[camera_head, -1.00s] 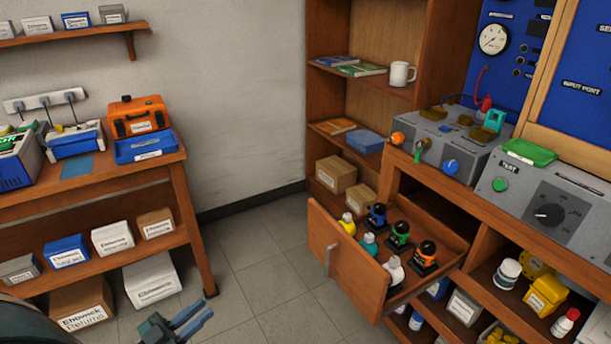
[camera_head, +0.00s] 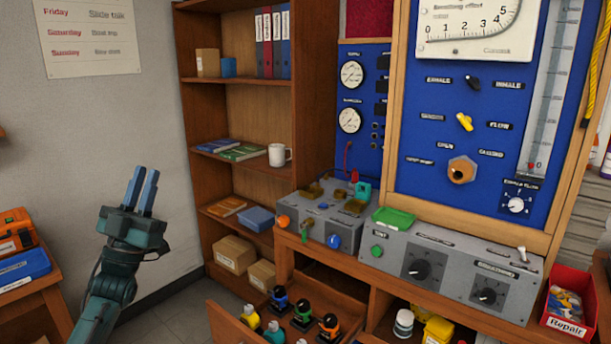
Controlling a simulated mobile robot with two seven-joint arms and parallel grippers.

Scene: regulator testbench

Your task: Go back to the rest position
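My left gripper (camera_head: 141,188) stands in the lower left of the head view, with its two blue fingers pointing up. A narrow gap shows between the fingers and nothing is in it. It is in front of the bare wall, left of the wooden shelf unit, and appears to touch nothing. My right gripper is not in view.
An open drawer (camera_head: 226,325) with several small bottles juts out at the bottom. The wooden bench (camera_head: 345,262) carries grey control boxes (camera_head: 425,268) and a red Repair bin (camera_head: 569,301). A side table (camera_head: 52,300) with an orange case (camera_head: 16,232) is at the left edge.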

